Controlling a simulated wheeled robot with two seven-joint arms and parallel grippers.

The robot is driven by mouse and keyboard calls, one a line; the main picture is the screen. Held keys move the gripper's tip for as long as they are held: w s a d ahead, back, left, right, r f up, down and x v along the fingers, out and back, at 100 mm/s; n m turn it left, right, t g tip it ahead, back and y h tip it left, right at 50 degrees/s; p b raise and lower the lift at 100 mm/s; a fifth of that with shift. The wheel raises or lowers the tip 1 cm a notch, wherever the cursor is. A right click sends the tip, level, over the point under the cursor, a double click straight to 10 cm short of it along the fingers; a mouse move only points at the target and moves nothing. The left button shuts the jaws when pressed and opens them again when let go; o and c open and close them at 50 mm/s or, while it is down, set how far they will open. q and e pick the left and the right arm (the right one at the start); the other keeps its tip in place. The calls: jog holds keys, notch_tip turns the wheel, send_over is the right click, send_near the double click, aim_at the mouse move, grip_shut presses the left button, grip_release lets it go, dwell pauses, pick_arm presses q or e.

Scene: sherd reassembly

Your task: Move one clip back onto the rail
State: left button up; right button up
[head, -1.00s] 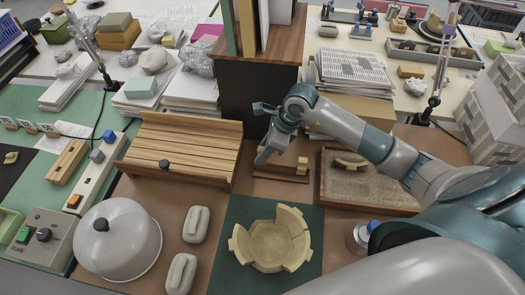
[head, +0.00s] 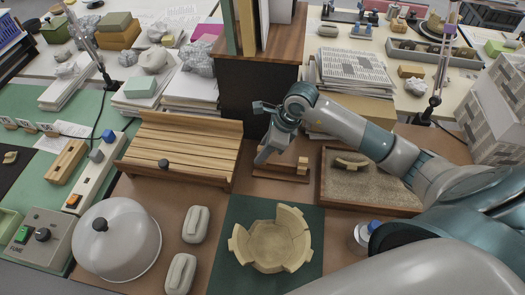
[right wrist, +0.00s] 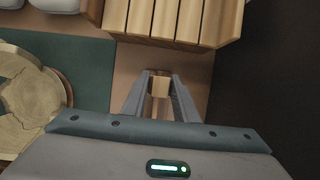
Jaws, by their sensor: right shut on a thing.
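The small wooden rail (head: 282,178) lies on the brown work surface, right of the slatted wooden rack. One light wooden clip (head: 302,166) stands near the rail's right end. My right gripper (head: 262,158) points down at the rail's left part. In the right wrist view, its fingers (right wrist: 160,88) are shut on a small tan clip (right wrist: 160,86). The gripper hides this clip in the head view, and I cannot tell whether it touches the rail. My left gripper is out of view.
A partly rebuilt bowl (head: 270,245) sits on a green mat (head: 225,275) in front. A sand tray (head: 370,205) with a sherd (head: 350,162) lies right of the rail. The slatted rack (head: 180,150) stands left. A dark cabinet (head: 243,95) rises close behind.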

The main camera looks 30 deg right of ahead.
jog(key=shift+f+b, duration=0.1)
jog(key=shift+b, duration=0.2)
dwell(0.5)
jog(key=shift+f, duration=0.1)
jog(key=shift+d+f, duration=0.1)
